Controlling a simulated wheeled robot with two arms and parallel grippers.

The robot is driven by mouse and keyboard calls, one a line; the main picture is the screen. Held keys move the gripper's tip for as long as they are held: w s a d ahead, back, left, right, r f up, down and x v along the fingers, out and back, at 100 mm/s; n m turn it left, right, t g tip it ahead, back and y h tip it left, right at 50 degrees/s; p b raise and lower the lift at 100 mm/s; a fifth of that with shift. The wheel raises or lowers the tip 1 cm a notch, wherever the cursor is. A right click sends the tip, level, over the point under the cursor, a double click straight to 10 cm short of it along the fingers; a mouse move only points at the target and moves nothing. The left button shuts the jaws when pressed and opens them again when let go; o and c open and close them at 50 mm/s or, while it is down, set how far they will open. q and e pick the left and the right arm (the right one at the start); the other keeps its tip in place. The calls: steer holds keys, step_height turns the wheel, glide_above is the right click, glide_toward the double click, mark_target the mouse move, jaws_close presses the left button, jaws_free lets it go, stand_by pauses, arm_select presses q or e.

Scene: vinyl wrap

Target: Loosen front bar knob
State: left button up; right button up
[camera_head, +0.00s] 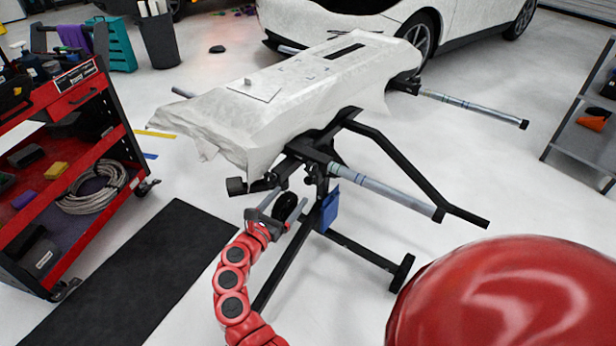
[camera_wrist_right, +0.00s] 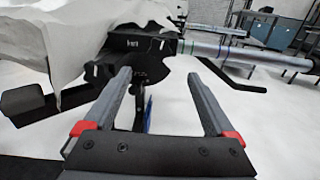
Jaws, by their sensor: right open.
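My right gripper (camera_head: 288,198) is open at that near end, below the sheet's edge. In the right wrist view, a black bracket (camera_wrist_right: 138,62) stands beyond the two apart fingers (camera_wrist_right: 160,76), with nothing visibly gripped. Small dark parts sit around the bracket, but I cannot tell which is the front bar knob. My left gripper is not in view.
A red tool cart (camera_head: 75,200) stands at the left, beside a black mat (camera_head: 130,270). A white car (camera_head: 440,25) is behind. The floor right of the stand is mostly clear.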

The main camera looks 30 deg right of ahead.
mark_target(311, 173)
steer(key=x, duration=1.1)
steer(key=shift+d, duration=0.2)
steer(key=shift+f, duration=0.1)
steer(key=c, duration=1.3)
